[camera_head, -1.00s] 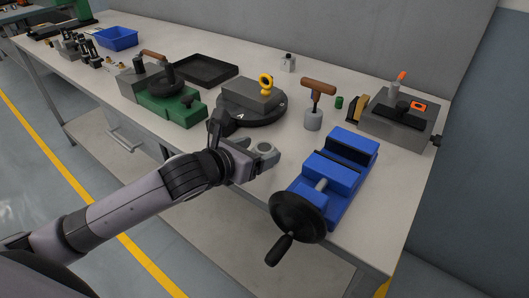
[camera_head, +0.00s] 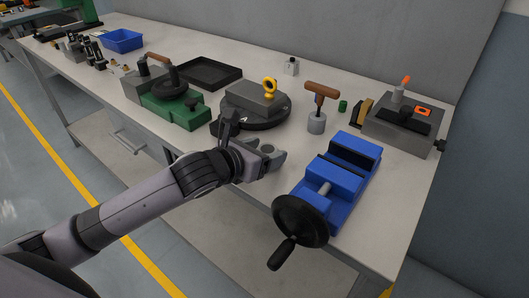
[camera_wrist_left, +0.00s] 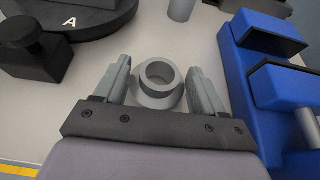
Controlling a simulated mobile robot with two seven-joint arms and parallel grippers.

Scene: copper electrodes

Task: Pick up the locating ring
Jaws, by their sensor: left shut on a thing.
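The locating ring is a grey metal ring with a round hole and a wider base. In the left wrist view the ring (camera_wrist_left: 158,84) sits between the two fingers of my left gripper (camera_wrist_left: 160,88). My left gripper is shut on it. In the head view the left gripper (camera_head: 266,160) is at the front part of the workbench, with the ring (camera_head: 267,148) small and partly hidden between its fingers. The ring is upright, at or very near the bench top; I cannot tell whether it touches. My right gripper is not in view.
A blue vise (camera_head: 345,170) with a black handwheel stands close to the right of the gripper. A round black base (camera_head: 262,116) with a grey block and yellow eyebolt (camera_head: 270,86) is behind it. A wooden-handled tool (camera_head: 317,122) and a green fixture (camera_head: 175,108) stand nearby.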

